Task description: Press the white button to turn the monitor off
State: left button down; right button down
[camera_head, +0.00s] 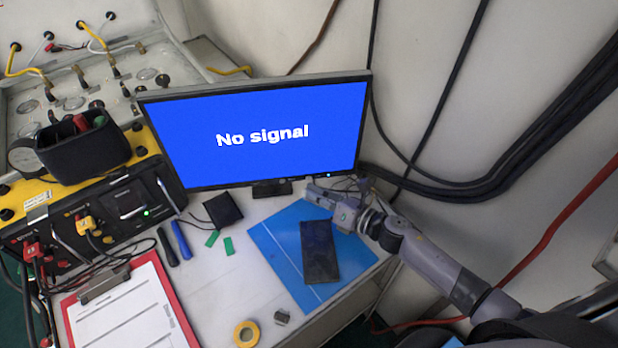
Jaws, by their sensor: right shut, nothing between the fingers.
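The monitor (262,133) stands at the back of the white desk. Its screen is lit blue and reads "No signal". A tiny white spot, which looks like the white button (328,175), is on the lower right of its black bezel. My right gripper (311,191) is shut and empty, just below the bezel and a little left of and below that spot. I cannot tell whether its fingertips touch the monitor. My left gripper is not in view.
A blue folder (277,243) with a dark flat object (319,252) on it lies below my right gripper. A red clipboard (165,290), yellow tape (246,334) and pens lie nearer. Black cables run behind the monitor's right side.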

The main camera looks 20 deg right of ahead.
jog(key=shift+w, duration=0.1)
jog(key=shift+w, duration=0.35)
jog(key=shift+w+d+b, duration=0.1)
jog(key=shift+w+b, duration=0.2)
jog(key=shift+w, duration=0.05)
dwell(0.8)
jog(key=shift+s, duration=0.8)
jog(key=shift+s+a, duration=0.25)
jog(key=shift+s, duration=1)
jog(key=shift+s+a, duration=0.2)
jog(key=shift+s, duration=1)
